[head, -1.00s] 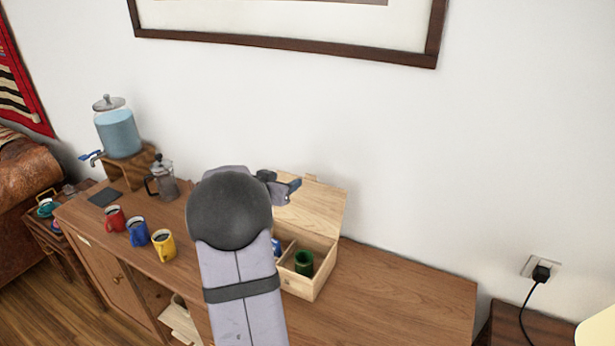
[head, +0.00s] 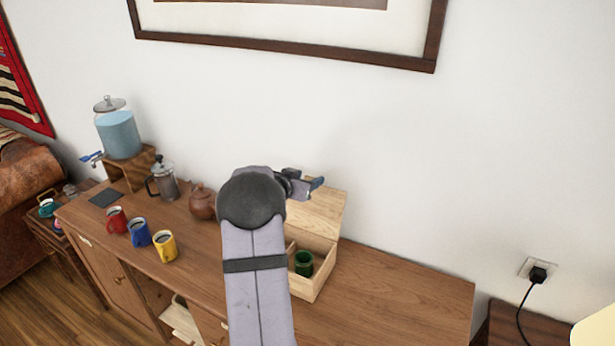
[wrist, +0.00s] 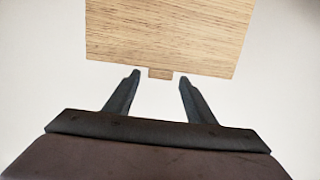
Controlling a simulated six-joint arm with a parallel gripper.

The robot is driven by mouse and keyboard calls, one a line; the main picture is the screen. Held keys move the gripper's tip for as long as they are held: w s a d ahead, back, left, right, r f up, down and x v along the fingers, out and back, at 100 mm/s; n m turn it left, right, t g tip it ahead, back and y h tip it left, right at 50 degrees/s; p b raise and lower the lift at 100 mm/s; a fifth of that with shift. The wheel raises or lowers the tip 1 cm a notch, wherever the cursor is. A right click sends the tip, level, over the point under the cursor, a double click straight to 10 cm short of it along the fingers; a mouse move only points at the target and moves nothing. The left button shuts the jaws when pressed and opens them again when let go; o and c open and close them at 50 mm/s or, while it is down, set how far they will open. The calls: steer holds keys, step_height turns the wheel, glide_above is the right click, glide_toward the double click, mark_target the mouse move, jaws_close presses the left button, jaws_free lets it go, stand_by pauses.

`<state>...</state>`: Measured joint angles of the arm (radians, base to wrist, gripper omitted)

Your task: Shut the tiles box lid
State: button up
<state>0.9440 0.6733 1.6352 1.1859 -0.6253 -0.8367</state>
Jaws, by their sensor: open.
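The wooden tiles box (head: 318,285) stands on the sideboard with its lid (head: 322,210) raised, leaning back toward the wall. A green cup (head: 303,263) sits inside the box; my arm hides the box's left part. My gripper (head: 318,184) is at the top edge of the lid, above the box. In the wrist view the lid (wrist: 168,35) fills the top middle, with a small tab (wrist: 160,73) on its near edge. My gripper (wrist: 158,76) is open there, its two fingertips on either side of the tab. I cannot tell whether they touch the lid.
On the sideboard (head: 400,300) to the left stand a red mug (head: 116,220), a blue mug (head: 138,233), a yellow mug (head: 165,246), a brown teapot (head: 202,203), a French press (head: 163,182) and a water dispenser (head: 119,135). The sideboard top right of the box is clear.

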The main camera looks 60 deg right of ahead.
steer(key=shift+d+f, duration=0.15)
steer(key=shift+d, duration=0.2)
jaws_close()
steer(key=shift+a+f, duration=0.1)
steer(key=shift+a, duration=0.05)
